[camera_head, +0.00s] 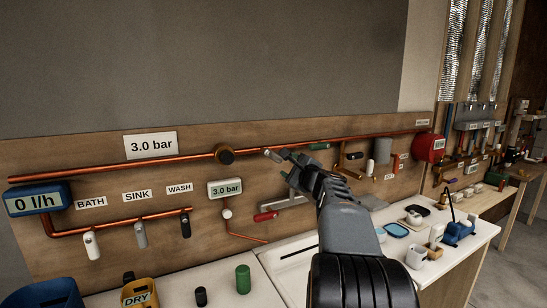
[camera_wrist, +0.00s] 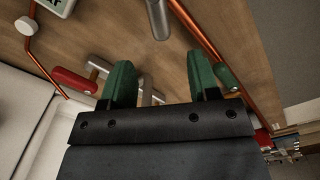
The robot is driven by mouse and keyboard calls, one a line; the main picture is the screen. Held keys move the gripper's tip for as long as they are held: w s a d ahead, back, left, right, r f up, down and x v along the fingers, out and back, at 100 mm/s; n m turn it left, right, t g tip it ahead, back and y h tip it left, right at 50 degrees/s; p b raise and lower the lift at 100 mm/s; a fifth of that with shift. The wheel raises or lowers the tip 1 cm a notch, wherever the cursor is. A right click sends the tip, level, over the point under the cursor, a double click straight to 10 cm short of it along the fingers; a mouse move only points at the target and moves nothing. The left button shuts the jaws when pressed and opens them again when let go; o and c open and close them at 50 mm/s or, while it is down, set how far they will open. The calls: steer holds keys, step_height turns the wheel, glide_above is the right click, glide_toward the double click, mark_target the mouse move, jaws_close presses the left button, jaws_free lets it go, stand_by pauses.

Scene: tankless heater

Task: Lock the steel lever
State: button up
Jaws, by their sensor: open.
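The steel lever (camera_head: 273,155) is a short grey handle beside the copper pipe on the wooden board. It also shows as a grey cylinder at the top of the wrist view (camera_wrist: 158,18). My gripper (camera_head: 291,164) is just right of the lever in the head view and apart from it. In the wrist view the two green fingers of my gripper (camera_wrist: 160,72) stand wide apart with nothing between them. The lever lies beyond their tips. The lever's mount and any lock on it cannot be made out.
A green handle (camera_wrist: 228,77) sits by the copper pipe (camera_wrist: 207,35), close to my right finger in the wrist view. A red handle (camera_wrist: 75,81) on a grey fitting is on the other side. The white counter (camera_head: 215,284) runs below, with a green cylinder (camera_head: 243,279) on it.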

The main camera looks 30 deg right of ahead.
mark_target(278, 158)
steer(key=w+p, duration=0.1)
steer(key=w, duration=0.2)
steer(key=w+d+p, duration=0.1)
steer(key=w, duration=0.3)
steer(key=w+p, duration=0.2)
steer(key=w, duration=0.2)
steer(key=shift+w+d+r, duration=0.1)
steer(key=shift+w+d, duration=0.1)
steer(key=shift+d, duration=0.05)
steer(key=shift+w+d+p, duration=0.1)
steer(key=shift+w+p, duration=0.2)
steer(key=shift+w, duration=0.4)
steer(key=shift+c, duration=0.4)
